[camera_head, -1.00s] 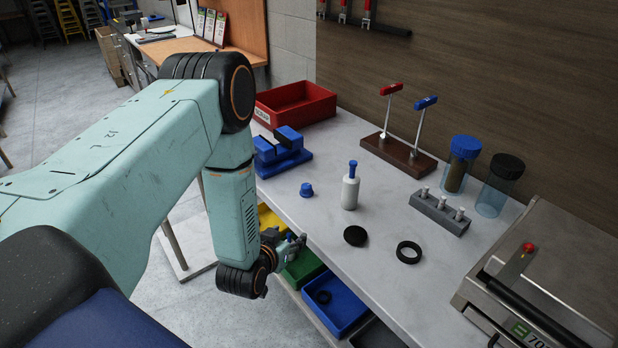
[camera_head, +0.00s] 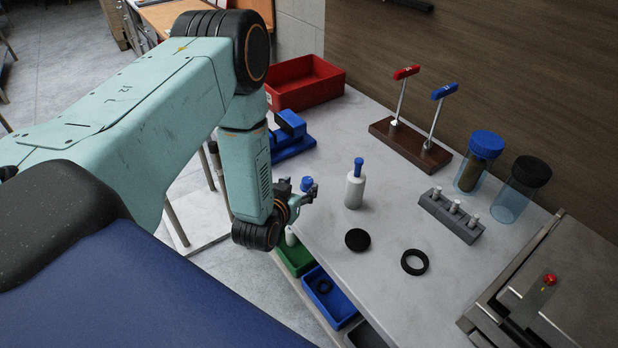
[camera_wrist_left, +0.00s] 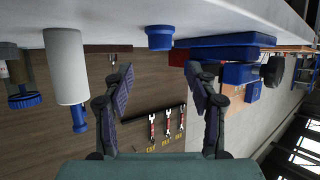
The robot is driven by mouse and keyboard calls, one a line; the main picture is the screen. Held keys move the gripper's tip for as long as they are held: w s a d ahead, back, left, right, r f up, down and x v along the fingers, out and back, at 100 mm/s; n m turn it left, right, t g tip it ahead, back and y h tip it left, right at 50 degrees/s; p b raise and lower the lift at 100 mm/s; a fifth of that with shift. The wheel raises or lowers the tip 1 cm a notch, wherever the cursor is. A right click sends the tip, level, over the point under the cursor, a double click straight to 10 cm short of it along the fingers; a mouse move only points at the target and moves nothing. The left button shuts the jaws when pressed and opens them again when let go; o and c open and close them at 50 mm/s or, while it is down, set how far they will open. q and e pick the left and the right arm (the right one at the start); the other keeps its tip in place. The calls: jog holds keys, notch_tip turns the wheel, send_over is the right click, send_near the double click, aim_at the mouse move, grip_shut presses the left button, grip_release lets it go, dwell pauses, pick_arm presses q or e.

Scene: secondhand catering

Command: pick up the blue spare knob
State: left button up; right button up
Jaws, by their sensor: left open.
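The blue spare knob (camera_head: 307,183) stands on the grey bench near its left edge, partly hidden behind my left gripper in the head view. My left gripper (camera_head: 299,191) is open and empty at the bench edge, on the near side of the knob. In the left wrist view, which is upside down, the knob (camera_wrist_left: 160,38) shows whole, ahead of the open fingers (camera_wrist_left: 161,84) and roughly centred between them. It does not look touched. My right gripper is not in view.
A white bottle with a blue top (camera_head: 355,186) stands right of the knob. A blue fixture (camera_head: 291,147) and red bin (camera_head: 306,84) lie behind it. A black disc (camera_head: 357,240) and black ring (camera_head: 414,262) lie nearer. Green (camera_head: 296,262) and blue (camera_head: 335,303) bins sit below the edge.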

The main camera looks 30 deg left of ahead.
aim_at(306, 181)
pick_arm(q)
jog(key=shift+w+f, duration=0.15)
jog(key=shift+w, duration=0.1)
jog(key=shift+d, duration=0.2)
jog(key=shift+w, duration=0.15)
jog(key=w+f, duration=0.1)
jog(key=w+a+f, duration=0.1)
jog(key=w+f, duration=0.1)
jog(key=w, duration=0.1)
jog(key=shift+w+a+p, duration=0.1)
jog(key=shift+a+p, duration=0.2)
jog(key=shift+a, duration=0.05)
jog(key=shift+d+r, duration=0.25)
jog(key=shift+d, duration=0.05)
jog(key=shift+w+a+f, duration=0.2)
jog(key=shift+a+f, duration=0.1)
jog(key=c, duration=0.5)
jog(key=shift+s+d+r, duration=0.15)
jog(key=shift+d+r, duration=0.05)
jog(key=c, duration=0.5)
